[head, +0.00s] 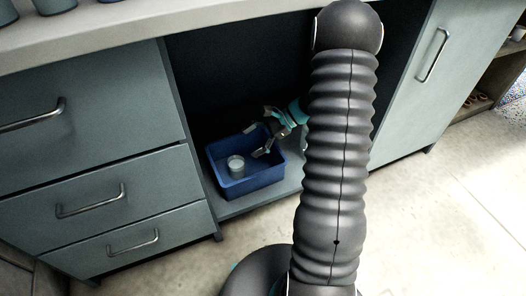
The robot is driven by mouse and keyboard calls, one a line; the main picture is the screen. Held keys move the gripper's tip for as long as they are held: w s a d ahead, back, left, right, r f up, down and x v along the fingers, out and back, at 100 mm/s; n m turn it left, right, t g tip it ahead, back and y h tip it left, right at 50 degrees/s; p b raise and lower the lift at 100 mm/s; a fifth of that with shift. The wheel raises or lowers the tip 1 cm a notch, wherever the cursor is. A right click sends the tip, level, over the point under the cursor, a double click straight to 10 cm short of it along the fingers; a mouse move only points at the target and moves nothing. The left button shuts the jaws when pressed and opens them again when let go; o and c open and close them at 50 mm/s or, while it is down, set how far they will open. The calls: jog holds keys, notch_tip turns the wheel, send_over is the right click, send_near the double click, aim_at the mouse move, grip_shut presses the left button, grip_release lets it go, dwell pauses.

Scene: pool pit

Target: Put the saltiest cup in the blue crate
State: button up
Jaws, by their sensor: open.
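The blue crate (252,183) stands on the floor panel of the open cabinet bay, in the middle of the head view. A small pale cup (236,166) is inside the crate, towards its left side, and looks upright. My gripper (258,140) is open over the crate's back right part, apart from the cup. Nothing shows between its fingers. My arm hides the right part of the bay. No label or sign of saltiness can be read on the cup.
Grey drawers with metal handles (92,200) flank the bay on the left, and a cabinet door (425,80) on the right. The pale counter (130,38) runs above, with several cups (55,5) at its top left. The floor (420,220) in front is clear.

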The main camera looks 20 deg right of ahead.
jog(key=s+a+r+n+g+h, duration=0.1)
jog(key=s+a+r+n+h, duration=0.2)
jog(key=s+r+n, duration=0.3)
jog(key=s+a+r+n+g+h, duration=0.1)
jog(key=s+a+r+n+h, duration=0.3)
jog(key=r, duration=0.4)
jog(key=s+r+n+t+h, duration=0.4)
jog(key=s+r+n, duration=0.3)
jog(key=s, duration=0.7)
notch_tip(320, 180, up, 2)
jog(key=shift+d+r+n+t, duration=0.2)
jog(key=shift+n+t, duration=0.1)
jog(key=shift+t, duration=0.4)
jog(key=shift+s, duration=0.1)
jog(key=shift+r+p, duration=0.7)
jog(key=shift+p, duration=0.05)
